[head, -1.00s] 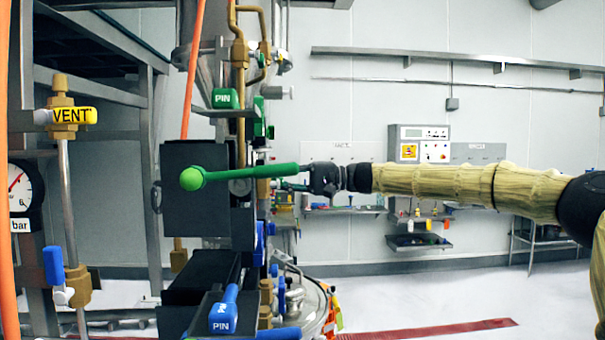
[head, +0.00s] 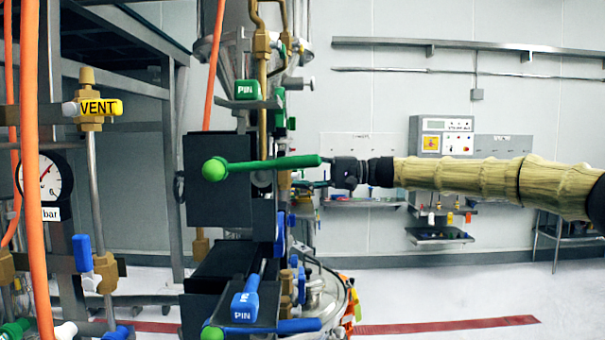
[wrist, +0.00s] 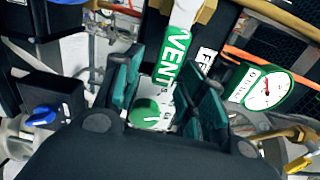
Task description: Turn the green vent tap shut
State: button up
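The green vent tap (wrist: 176,50) shows in the wrist view as a green and white handle lettered VENT, with a round green part (wrist: 148,112) nearer my palm. My gripper (wrist: 166,72) has its two dark teal fingers apart, one on each side of the tap, with gaps visible. I cannot tell whether either finger touches it. In the head view my gripper (head: 345,172) is small and dark, just right of the far end of a long green ball-ended lever (head: 265,164). The vent tap cannot be made out there.
A yellow VENT tap (head: 101,107) sits on a pipe at the left, above a dial gauge (head: 45,175). Blue PIN (head: 244,305) and green PIN (head: 246,90) handles crowd the column. A green-rimmed gauge (wrist: 268,90) is right of my fingers. Open floor lies at the right.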

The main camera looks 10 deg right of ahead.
jog(key=shift+d, duration=0.1)
jog(key=s+d, duration=0.1)
jog(key=d, duration=1.1)
jog(key=shift+s, duration=0.2)
jog(key=shift+f, duration=0.1)
